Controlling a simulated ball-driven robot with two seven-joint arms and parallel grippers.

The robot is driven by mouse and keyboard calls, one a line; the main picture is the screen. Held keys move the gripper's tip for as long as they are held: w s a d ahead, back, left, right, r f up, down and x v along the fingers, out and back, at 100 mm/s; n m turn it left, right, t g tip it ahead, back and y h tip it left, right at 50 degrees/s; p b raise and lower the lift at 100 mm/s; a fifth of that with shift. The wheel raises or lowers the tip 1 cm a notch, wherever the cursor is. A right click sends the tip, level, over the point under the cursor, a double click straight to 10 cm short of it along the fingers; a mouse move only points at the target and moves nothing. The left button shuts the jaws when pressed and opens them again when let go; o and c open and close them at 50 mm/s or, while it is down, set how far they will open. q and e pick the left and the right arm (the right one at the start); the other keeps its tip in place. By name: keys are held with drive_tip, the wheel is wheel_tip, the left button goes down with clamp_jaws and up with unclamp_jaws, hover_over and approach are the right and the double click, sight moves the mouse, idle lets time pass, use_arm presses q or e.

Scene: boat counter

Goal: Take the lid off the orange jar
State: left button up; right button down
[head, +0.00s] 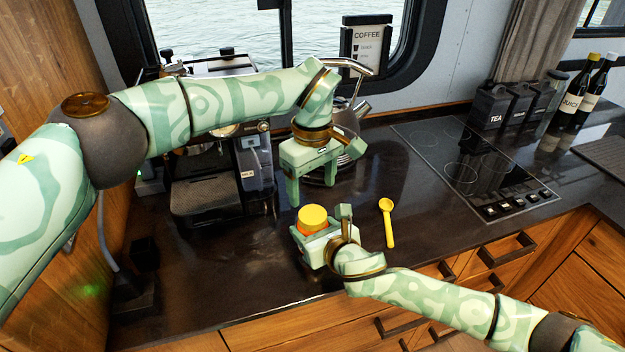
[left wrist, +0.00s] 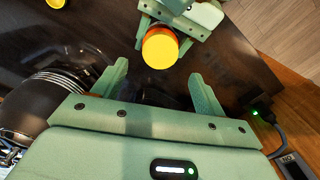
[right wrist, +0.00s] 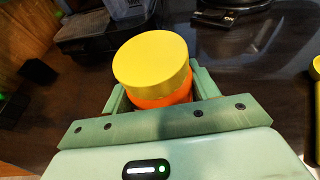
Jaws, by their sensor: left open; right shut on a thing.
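The orange jar (right wrist: 165,99) has its yellow lid (right wrist: 152,62) on, seen close in the right wrist view. In the head view the lid (head: 312,217) sits over a thin strip of orange. My right gripper (head: 312,240) is shut around the jar's body, below the lid. My left gripper (head: 309,190) is open and empty, pointing down above and slightly behind the jar. In the left wrist view the lid (left wrist: 160,48) lies beyond the left gripper's open fingers (left wrist: 160,85), apart from them. Most of the jar's body is hidden by the right gripper.
A yellow scoop (head: 388,222) lies on the dark counter (head: 240,270), right of the jar. A coffee machine (head: 215,190) and a kettle (head: 350,120) stand behind. A cooktop (head: 470,165), black canisters (head: 508,105) and bottles (head: 590,92) are at the right.

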sight(313, 214)
use_arm(q)
wheel_tip(313, 214, down, 8)
drive_tip(key=shift+r, duration=0.25)
drive_tip(key=c, duration=1)
drive_tip(key=n, duration=0.9)
drive_tip(key=shift+n, duration=0.4)
drive_tip(key=o, duration=1)
drive_tip(key=shift+c, duration=0.2)
drive_tip(key=shift+o, duration=0.5)
drive_tip(key=shift+s, duration=0.1)
